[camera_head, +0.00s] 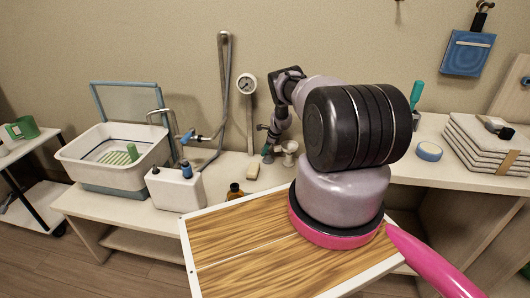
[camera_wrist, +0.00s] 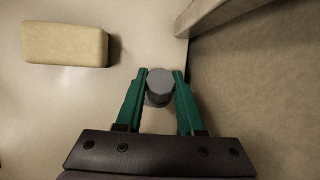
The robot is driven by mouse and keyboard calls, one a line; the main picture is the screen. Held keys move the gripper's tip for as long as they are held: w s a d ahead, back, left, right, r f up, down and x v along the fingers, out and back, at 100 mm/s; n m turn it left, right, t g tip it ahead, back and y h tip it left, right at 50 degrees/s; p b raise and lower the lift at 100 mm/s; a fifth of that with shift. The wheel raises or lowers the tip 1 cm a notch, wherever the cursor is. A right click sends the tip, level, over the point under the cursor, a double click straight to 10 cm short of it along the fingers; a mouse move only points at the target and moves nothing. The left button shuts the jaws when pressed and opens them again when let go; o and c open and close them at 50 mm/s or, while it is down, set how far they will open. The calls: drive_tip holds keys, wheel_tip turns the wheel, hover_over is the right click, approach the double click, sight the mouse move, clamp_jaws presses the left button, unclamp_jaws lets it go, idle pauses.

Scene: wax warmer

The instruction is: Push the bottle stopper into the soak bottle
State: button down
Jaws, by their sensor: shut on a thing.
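My gripper (camera_wrist: 160,78) is shut on a grey round stopper (camera_wrist: 160,85), held between its green fingertips above a pale surface in the wrist view. In the head view my gripper (camera_head: 268,150) is small, low over the back of the counter, and the stopper cannot be made out there. A small brown bottle (camera_head: 235,192) with a dark top stands at the counter's front, left of and nearer than my gripper. A white container (camera_head: 177,188) with a blue top stands further left. I cannot tell which of these is the soak bottle. No bottle opening shows under the stopper.
A tan block (camera_wrist: 65,43) lies beside my gripper; it also shows in the head view (camera_head: 253,172). A small pale cup (camera_head: 290,152) stands right of my gripper. A gauge (camera_head: 246,84) on an upright and a hose (camera_head: 226,80) stand behind. A white basin (camera_head: 115,155) sits left.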

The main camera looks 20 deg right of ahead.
wheel_tip(320, 180, up, 9)
drive_tip(key=shift+f, duration=0.1)
drive_tip(key=s+a+r+n+g+y, duration=0.3)
drive_tip(key=s+a+r+n+y, duration=0.1)
drive_tip(key=s+a, duration=0.8)
drive_tip(key=s+a+r+n+g+y, duration=0.3)
drive_tip(key=s+a+r+n+y, duration=0.1)
drive_tip(key=s+a, duration=0.9)
drive_tip(key=s+r+n, duration=0.1)
drive_tip(key=s+r, duration=0.1)
drive_tip(key=s, duration=0.1)
drive_tip(key=shift+a+r, duration=0.15)
drive_tip(key=shift+r, duration=0.05)
drive_tip(key=shift+f, duration=3.05)
drive_tip(key=shift+f, duration=1.75)
